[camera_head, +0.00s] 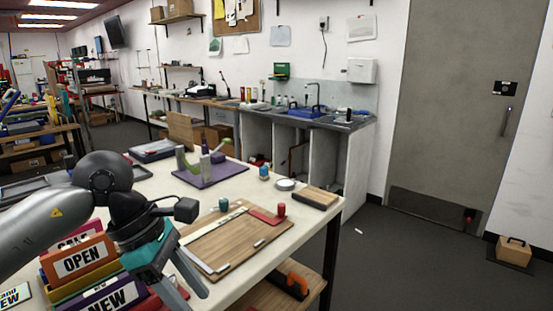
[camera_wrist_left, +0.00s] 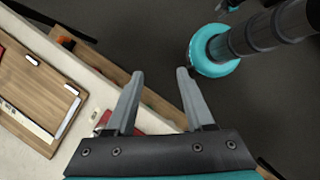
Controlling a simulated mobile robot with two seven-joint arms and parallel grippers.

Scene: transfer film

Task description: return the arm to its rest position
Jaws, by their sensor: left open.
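My left arm (camera_head: 40,225) comes in from the left in the head view, over the near left part of the table. My left gripper (camera_head: 193,290) points down beside the table's near edge, over the signs' right side. It is open and, in the left wrist view (camera_wrist_left: 160,74), its two grey fingers stand apart with nothing between them. Below them are the table edge and dark floor. My right gripper shows in neither view.
A stack of signs, with an orange OPEN sign (camera_head: 80,258), stands close to the left gripper. A wooden board (camera_head: 235,247) lies on the white table (camera_head: 305,218), with a red piece (camera_head: 267,217) on it. An orange-handled tool (camera_head: 296,280) lies on the lower shelf.

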